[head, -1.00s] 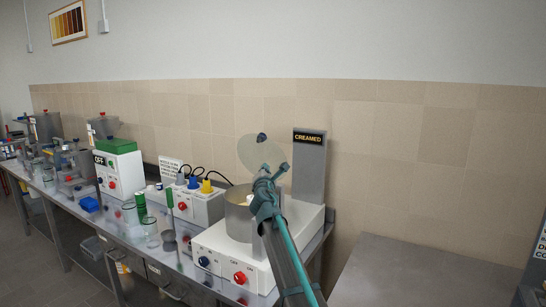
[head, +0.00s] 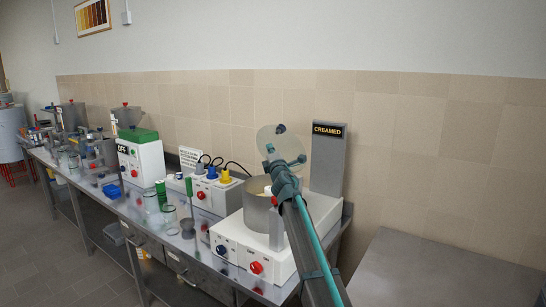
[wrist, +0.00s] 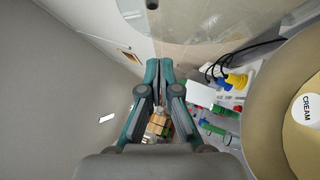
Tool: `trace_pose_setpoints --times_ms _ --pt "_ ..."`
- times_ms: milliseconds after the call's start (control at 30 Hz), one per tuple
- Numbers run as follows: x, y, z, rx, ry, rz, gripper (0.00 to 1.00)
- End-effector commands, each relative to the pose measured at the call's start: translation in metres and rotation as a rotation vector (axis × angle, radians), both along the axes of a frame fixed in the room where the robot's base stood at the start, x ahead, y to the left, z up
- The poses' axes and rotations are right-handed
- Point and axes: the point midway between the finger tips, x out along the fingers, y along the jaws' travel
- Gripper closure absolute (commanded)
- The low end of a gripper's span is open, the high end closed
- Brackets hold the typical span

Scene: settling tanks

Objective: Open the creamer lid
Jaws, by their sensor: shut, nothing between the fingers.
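The creamer is a white box (head: 290,250) with red and blue knobs, a metal bowl (head: 257,206) on top and a grey post labelled CREAMED behind. Its lid (head: 296,141) is a see-through disc with a dark knob (head: 281,129), standing raised and steeply tilted above the bowl. In the wrist view the lid (wrist: 210,18) crosses the top, and the bowl (wrist: 262,95) fills the right with pale contents and a white CREAM tag (wrist: 307,108). My gripper (head: 268,152) is shut and empty, in front of the lid's lower part in the head view. Contact cannot be told.
A box with blue and yellow plugs (head: 215,190), glass beakers (head: 170,220) and a green-topped box (head: 140,160) stand left along the steel bench. A bare grey table (head: 430,270) lies to the right. The tiled wall is close behind.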

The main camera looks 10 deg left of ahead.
Motion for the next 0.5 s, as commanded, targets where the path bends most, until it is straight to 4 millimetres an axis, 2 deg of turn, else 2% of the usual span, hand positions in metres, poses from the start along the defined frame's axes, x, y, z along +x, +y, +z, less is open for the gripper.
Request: trace_pose_setpoints --times_ms 33,167,200,333,500 --pt "0.015 0.005 0.004 0.0 0.0 0.0 1.0" --pt "0.037 0.013 0.01 -0.001 0.0 0.0 1.0" --pt "0.041 0.007 0.017 -0.001 0.0 -0.002 1.0" --pt "0.055 -0.002 0.022 -0.002 0.001 -0.003 1.0" --pt "0.062 -0.006 0.023 -0.001 0.0 0.0 1.0"
